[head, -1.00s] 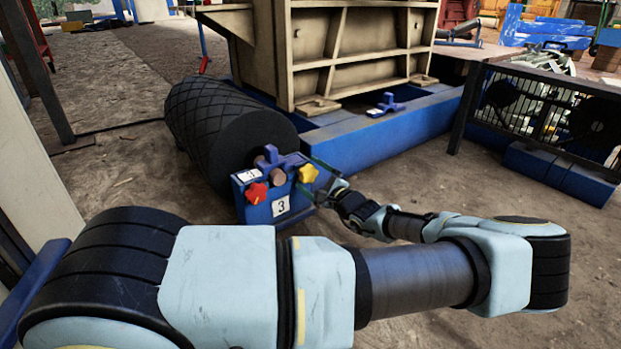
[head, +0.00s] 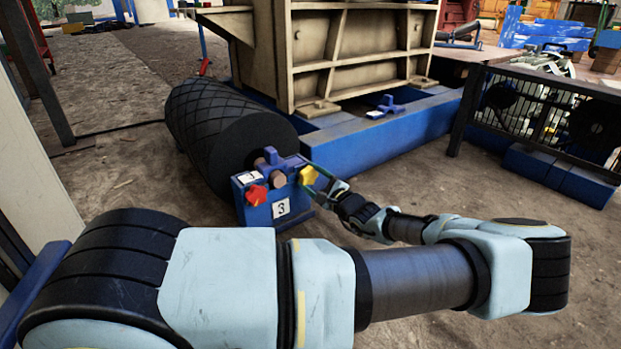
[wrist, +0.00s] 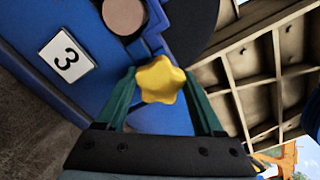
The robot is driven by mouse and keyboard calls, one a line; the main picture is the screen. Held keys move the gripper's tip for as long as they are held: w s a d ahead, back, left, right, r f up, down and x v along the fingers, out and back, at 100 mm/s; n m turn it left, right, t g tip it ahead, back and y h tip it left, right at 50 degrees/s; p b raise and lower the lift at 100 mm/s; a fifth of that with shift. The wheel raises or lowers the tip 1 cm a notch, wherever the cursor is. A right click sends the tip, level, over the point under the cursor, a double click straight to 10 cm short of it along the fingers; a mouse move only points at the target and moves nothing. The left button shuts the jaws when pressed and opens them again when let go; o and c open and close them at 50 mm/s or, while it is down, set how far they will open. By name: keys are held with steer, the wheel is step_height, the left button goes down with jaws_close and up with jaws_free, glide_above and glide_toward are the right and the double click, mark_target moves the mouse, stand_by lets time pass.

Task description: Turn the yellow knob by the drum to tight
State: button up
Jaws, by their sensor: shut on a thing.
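The yellow knob (head: 308,175) is star-shaped and sits on the right side of the blue bracket (head: 296,212) at the end of the black drum (head: 215,130). My gripper (head: 318,177) is at the knob from the right. In the wrist view the yellow knob (wrist: 160,80) lies between the tips of my two green fingers (wrist: 160,92), which are shut on it. The knob's shaft and any tight mark are hidden.
A red star knob (head: 256,194) is on the same bracket, to the left. White plates, one marked 3 (head: 281,208), are on the bracket. A blue beam (head: 390,135) and the tan crusher body (head: 350,50) stand behind. Bare ground lies to the right.

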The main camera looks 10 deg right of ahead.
steer(key=shift+r+p, duration=0.15)
steer(key=shift+p, duration=0.4)
steer(key=shift+r+m+p, duration=0.15)
steer(key=shift+m+p, duration=0.55)
steer(key=shift+p, duration=0.35)
steer(key=m+p, duration=0.2)
steer(key=p, duration=0.2)
steer(key=shift+r, duration=0.1)
steer(key=m+p, duration=0.4)
steer(key=m, duration=0.1)
steer(key=m+p, duration=0.1)
steer(key=shift+f+m+p, duration=0.25)
steer(key=shift+m+p, duration=0.05)
steer(key=shift+m, duration=0.1)
steer(key=m+p, duration=0.2)
steer(key=m, duration=0.4)
steer(key=shift+d+f, duration=0.1)
steer(key=m, duration=0.4)
steer(key=shift+p, duration=0.35)
steer(key=shift+f+m, duration=0.1)
steer(key=shift+m, duration=1.6)
